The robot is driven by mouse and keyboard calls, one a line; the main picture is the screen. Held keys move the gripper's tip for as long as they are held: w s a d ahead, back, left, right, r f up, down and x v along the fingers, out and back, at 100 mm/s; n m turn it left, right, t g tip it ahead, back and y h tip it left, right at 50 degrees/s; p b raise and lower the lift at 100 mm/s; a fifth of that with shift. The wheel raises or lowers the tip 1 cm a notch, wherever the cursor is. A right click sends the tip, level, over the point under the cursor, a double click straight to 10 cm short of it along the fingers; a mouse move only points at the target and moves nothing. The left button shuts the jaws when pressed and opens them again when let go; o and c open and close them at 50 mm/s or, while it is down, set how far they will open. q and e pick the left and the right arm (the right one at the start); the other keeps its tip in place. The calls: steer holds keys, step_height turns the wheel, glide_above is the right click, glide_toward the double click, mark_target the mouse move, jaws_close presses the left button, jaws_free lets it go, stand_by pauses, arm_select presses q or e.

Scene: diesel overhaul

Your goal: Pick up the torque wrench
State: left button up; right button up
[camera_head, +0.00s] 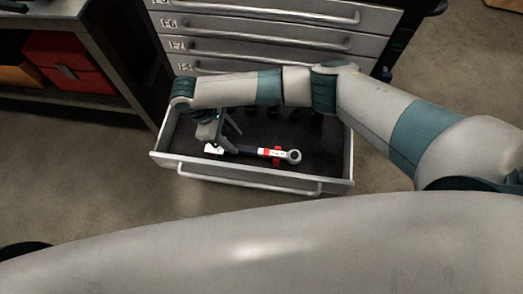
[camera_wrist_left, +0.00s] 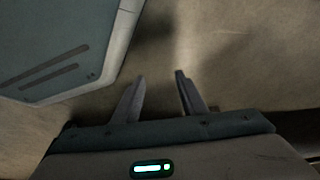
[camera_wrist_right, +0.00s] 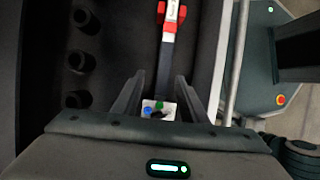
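The torque wrench (camera_head: 250,150) lies in the open drawer (camera_head: 330,160), with a dark shaft, red and white bands and a round ring end at the right. It also shows in the right wrist view (camera_wrist_right: 165,62), running up from between the fingers. My right gripper (camera_head: 225,133) is over the wrench's left part, near its pale end. In the right wrist view the right gripper (camera_wrist_right: 155,92) has its fingers spread, one on each side of the shaft, with gaps. My left gripper (camera_wrist_left: 160,88) is open and empty above the bare floor.
The drawer belongs to a grey tool cabinet (camera_head: 260,40) with closed drawers above. Dark round sockets (camera_wrist_right: 82,62) stand inside the drawer behind the wrench. A workbench with red boxes (camera_head: 65,60) stands at the left. The floor in front is clear.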

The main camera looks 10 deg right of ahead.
mark_target(240, 148)
steer(key=shift+d+f, duration=0.2)
steer(key=shift+f, duration=0.35)
steer(key=shift+s, duration=0.1)
steer(key=shift+s+x, duration=0.15)
steer(key=shift+x, duration=1.15)
steer(key=shift+s+x, duration=0.15)
steer(key=shift+x, duration=1.15)
steer(key=shift+r, duration=0.1)
jaws_close()
